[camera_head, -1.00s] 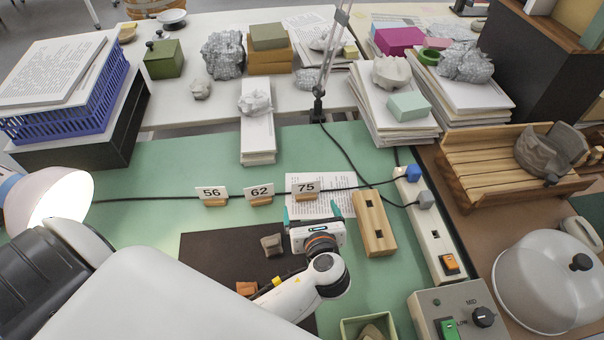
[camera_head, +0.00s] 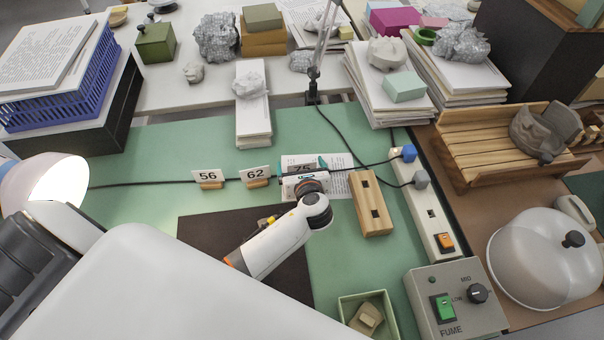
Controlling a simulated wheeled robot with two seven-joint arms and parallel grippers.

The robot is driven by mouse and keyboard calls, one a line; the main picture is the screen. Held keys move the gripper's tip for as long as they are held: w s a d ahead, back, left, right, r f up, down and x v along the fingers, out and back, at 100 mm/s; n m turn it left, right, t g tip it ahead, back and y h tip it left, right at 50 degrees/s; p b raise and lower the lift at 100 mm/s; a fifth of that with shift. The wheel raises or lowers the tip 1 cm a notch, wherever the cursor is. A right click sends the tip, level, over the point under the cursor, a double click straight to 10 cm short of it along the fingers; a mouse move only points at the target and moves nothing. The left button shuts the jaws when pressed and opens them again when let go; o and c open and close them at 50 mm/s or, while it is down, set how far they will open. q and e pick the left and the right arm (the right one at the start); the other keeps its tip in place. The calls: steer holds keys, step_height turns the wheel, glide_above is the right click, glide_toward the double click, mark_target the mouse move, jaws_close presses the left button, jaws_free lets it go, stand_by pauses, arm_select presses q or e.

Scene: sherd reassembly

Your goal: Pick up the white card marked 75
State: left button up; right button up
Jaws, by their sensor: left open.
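The white card marked 75 (camera_head: 301,168) stands on the green mat, to the right of the cards marked 56 (camera_head: 208,176) and 62 (camera_head: 255,173). Its lower part and its base are hidden behind my left gripper. My left gripper (camera_head: 304,166) is open, with its teal fingertips on both sides of the card. I cannot tell whether the fingers touch it. My right gripper is not in view.
A printed sheet (camera_head: 337,176) lies behind the gripper. A black cable (camera_head: 140,184) runs past the cards. A slotted wooden block (camera_head: 372,205) and a power strip (camera_head: 431,215) stand to the right. A dark mat (camera_head: 215,228) lies in front, and a lit lamp (camera_head: 45,185) is at left.

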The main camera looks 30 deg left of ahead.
arm_select(q)
steer(key=c, duration=1)
